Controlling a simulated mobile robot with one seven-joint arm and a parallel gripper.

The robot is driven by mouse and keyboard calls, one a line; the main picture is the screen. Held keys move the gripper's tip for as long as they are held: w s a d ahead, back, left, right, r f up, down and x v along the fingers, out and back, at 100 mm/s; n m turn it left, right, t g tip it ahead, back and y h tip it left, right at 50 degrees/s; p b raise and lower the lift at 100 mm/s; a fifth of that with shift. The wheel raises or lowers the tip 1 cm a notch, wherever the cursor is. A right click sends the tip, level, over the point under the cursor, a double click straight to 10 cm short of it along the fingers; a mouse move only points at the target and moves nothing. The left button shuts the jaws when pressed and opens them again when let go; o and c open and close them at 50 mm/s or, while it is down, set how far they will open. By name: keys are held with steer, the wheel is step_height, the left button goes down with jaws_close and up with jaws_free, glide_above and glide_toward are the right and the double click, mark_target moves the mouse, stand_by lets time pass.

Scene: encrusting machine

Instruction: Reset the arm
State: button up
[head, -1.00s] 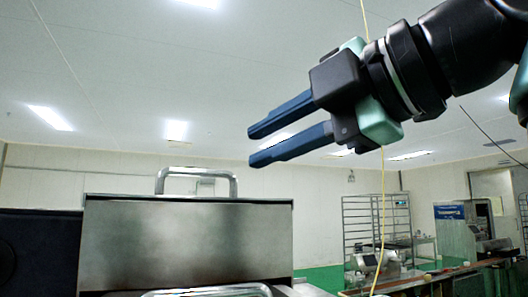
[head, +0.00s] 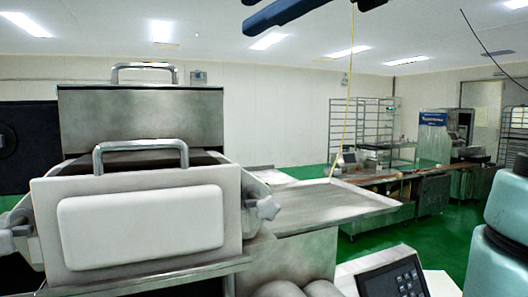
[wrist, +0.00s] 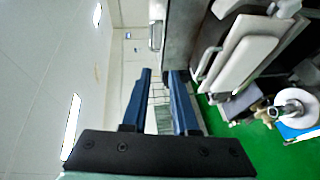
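My gripper (head: 250,14) shows only in part at the top edge of the head view, with its dark blue fingers pointing left; the rest of the arm above it is out of the picture. In the wrist view, the two blue fingers of my gripper (wrist: 160,75) stand apart with nothing between them. The gripper is open, empty and clear of the machine.
The encrusting machine (head: 140,222), with a white front panel and metal handles, stands at the left. A metal tray (head: 325,203) extends to its right. A control panel with keys (head: 395,279) is low at the right. Wire racks (head: 365,118) stand behind; green floor is open at the right.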

steer(key=w+f+m+t+h, duration=0.4)
steer(key=w+f+m+t, duration=0.4)
steer(key=m, duration=0.6)
steer(key=s+f+m+t+h, duration=0.2)
steer(key=s+m+t+h, duration=0.5)
steer(key=s+m, duration=0.5)
steer(key=s+t+b, duration=0.1)
steer(key=s, duration=0.2)
steer(key=shift+f+h, duration=0.15)
steer(key=shift+h, duration=0.15)
steer(key=shift+a, duration=0.1)
